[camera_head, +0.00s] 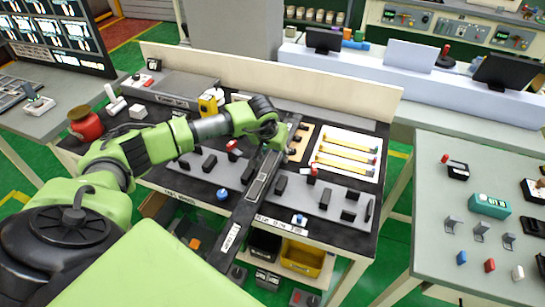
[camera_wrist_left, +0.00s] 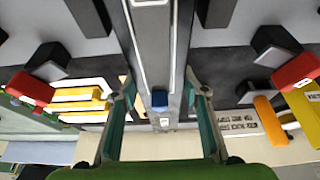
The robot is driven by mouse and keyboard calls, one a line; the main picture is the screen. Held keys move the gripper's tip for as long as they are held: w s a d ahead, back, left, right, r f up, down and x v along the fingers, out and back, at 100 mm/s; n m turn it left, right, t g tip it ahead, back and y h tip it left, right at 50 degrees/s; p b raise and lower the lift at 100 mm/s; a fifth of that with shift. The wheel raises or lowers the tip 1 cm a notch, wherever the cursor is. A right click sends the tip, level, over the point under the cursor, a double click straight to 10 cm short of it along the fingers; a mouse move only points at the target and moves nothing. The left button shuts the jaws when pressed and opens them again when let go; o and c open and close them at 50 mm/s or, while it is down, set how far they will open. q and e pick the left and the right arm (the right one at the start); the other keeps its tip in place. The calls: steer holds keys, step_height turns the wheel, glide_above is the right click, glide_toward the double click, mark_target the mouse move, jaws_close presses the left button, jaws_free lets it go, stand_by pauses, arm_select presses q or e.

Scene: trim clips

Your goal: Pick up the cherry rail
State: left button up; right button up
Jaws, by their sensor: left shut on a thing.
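My left gripper (camera_head: 270,140) is shut on a long dark grey rail (camera_head: 249,204) with a pale strip along it and a small label. The rail runs from the gripper toward me, across the gap between two grey panels and past the table's front edge. In the left wrist view, the rail (camera_wrist_left: 152,45) lies between the two fingers of the left gripper (camera_wrist_left: 161,100), with a small blue block (camera_wrist_left: 159,98) on it. It does not look cherry red, and its label is too small to read. Whether it touches the table is unclear. My right gripper is out of view.
A white tray (camera_head: 325,172) with several yellow bars stands right of the gripper. The left grey panel (camera_head: 212,178) and right grey panel (camera_head: 318,207) carry dark clips. A yellow bin (camera_head: 303,260) is below the table. Another table (camera_head: 425,245) stands at right.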

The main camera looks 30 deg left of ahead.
arm_select(q)
steer(key=shift+r+b, duration=0.3)
steer(key=shift+r, duration=0.05)
step_height(320, 180, up, 2)
steer(key=shift+s+r+b, duration=0.1)
steer(key=shift+b, duration=0.55)
steer(key=s+r, duration=0.1)
steer(key=r, duration=0.1)
steer(key=s+d+r+b, duration=0.1)
steer(key=s, duration=0.1)
steer(key=s+r+b, duration=0.1)
steer(key=r, duration=0.1)
steer(key=shift+s+d+r, duration=0.35)
steer(key=s+d+r+b, duration=0.3)
steer(key=s+r, duration=0.1)
steer(key=s, duration=0.4)
steer(key=s+d+f+m+h, duration=0.1)
steer(key=s+d+m, duration=0.1)
steer(key=d, duration=1.2)
steer(key=shift+s+m, duration=0.3)
steer(key=shift+w, duration=0.1)
